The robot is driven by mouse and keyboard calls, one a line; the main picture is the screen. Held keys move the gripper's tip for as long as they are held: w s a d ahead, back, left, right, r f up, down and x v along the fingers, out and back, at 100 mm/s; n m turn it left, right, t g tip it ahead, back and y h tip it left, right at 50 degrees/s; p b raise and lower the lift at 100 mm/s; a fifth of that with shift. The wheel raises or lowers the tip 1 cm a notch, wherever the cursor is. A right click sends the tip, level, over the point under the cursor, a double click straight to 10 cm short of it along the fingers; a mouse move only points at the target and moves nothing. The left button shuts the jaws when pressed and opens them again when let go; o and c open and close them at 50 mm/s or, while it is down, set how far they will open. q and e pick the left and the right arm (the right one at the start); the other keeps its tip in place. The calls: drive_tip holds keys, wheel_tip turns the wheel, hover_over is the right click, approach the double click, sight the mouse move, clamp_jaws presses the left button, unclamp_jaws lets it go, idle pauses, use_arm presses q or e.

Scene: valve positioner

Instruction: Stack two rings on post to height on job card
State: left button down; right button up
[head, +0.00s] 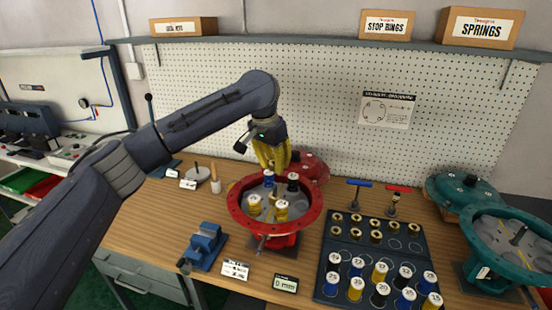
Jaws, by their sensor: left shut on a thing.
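My left gripper (272,160), with yellow fingers, points down over the back of the open red round housing (243,222). It is shut on what looks like a blue ring (269,179); the fingers partly hide the contact, and I cannot tell whether the ring is on a post. Inside the housing are a black ring piece (293,183) at the back right and two yellow ring pieces (254,206) (281,212) toward the front. A small printed card (235,269) stands in front of the housing, its text too small to read. My right gripper is not in view.
A dark tray (328,285) holds several numbered blue, yellow and black rings and brass parts. A display (285,284) reads 0 mm. A blue vise (205,246) stands left of the housing, a red lid (308,167) behind it, and a teal housing (478,240) far right.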

sight(274, 186)
use_arm(q)
drive_tip(key=shift+f, duration=2.25)
drive_tip(key=shift+a+f, duration=0.1)
drive_tip(key=shift+f, duration=2.35)
drive_tip(key=c, duration=1.1)
unclamp_jaws()
drive_tip(key=v, duration=1.2)
